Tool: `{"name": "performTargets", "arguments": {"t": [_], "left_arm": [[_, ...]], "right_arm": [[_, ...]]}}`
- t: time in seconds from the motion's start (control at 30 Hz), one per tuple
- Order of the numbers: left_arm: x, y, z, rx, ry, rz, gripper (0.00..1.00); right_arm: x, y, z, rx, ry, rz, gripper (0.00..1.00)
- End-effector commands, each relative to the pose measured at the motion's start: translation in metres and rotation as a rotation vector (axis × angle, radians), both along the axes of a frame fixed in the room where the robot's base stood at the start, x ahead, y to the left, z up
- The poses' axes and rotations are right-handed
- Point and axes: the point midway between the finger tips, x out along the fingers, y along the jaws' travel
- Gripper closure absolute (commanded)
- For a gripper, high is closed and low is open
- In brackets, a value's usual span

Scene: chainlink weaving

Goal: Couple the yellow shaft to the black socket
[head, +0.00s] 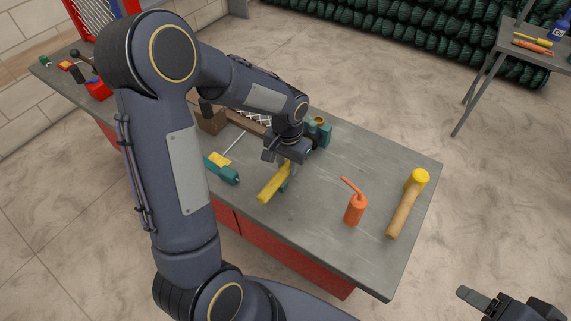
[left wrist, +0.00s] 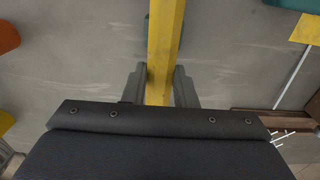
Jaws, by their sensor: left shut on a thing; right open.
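The yellow shaft (head: 270,188) is a straight bar held tilted over the grey workbench. My left gripper (head: 282,165) is shut on it near its upper end, and the lower end points toward the bench's front edge. In the left wrist view the shaft (left wrist: 164,45) runs between the two fingers (left wrist: 160,88). A teal block (head: 318,130) with a round brass-coloured top stands just behind my left gripper and is partly hidden. I cannot clearly make out the black socket. My right gripper (head: 508,303) is open and empty at the lower right, off the bench.
A teal-and-yellow tool (head: 222,168) with a thin rod lies left of the shaft. A brown box (head: 211,120) sits further back. The front middle is clear.

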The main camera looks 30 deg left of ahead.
Motion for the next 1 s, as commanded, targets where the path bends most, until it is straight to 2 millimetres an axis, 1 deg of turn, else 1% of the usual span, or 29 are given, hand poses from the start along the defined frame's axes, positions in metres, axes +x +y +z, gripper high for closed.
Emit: {"name": "performTargets", "arguments": {"t": [0.8, 0.83, 1.0], "left_arm": [[0.024, -0.002, 0.001, 0.0, -0.002, 0.0, 1.0], [0.024, -0.002, 0.001, 0.0, -0.002, 0.0, 0.71], [0.023, -0.002, 0.001, 0.0, -0.002, 0.0, 0.5]], "right_arm": [[0.0, 0.0, 0.004, 0.0, 0.0, 0.0, 0.44], [0.0, 0.0, 0.004, 0.0, 0.0, 0.0, 0.44], [0.0, 0.0, 0.004, 0.0, 0.0, 0.0, 0.44]]}}
